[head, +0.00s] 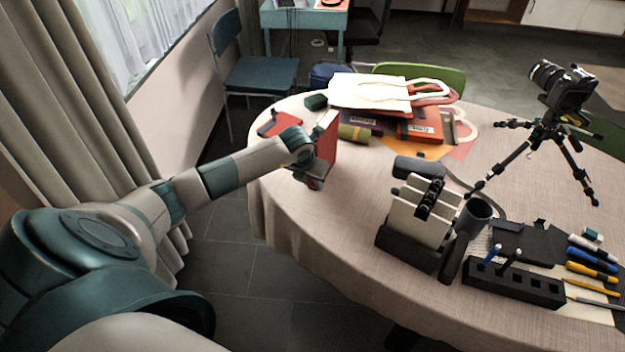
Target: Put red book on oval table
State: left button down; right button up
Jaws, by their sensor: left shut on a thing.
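The red book (329,143) stands upright near the left edge of the oval table, its pale page edge showing at the top. My left gripper (310,176) is shut on the red book, at its near side; its fingers are partly hidden by my own wrist. The oval table (345,217) has a beige cloth and fills the middle and right. I cannot tell whether the book's lower edge touches the cloth. My right gripper is not in view.
A green roll (354,133) lies close right of the book, before stacked books and white bags (372,92). A camera tripod (545,135) stands at right. Cloth is bare at left front.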

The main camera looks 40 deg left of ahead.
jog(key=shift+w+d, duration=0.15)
pick_arm(q)
jog(key=c, duration=1.4)
grip_release()
jog(key=shift+c, duration=0.2)
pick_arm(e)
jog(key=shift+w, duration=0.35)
pick_arm(q)
jog(key=shift+r, duration=0.1)
jog(key=shift+s+r, duration=0.25)
jog(key=shift+r, duration=0.25)
jog(key=b+v, duration=0.2)
jog(key=v, duration=0.8)
jog(key=shift+r, duration=0.35)
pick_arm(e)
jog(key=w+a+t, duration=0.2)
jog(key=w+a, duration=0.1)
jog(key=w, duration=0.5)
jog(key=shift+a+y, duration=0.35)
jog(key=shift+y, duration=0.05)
pick_arm(q)
jog(key=shift+s, duration=0.1)
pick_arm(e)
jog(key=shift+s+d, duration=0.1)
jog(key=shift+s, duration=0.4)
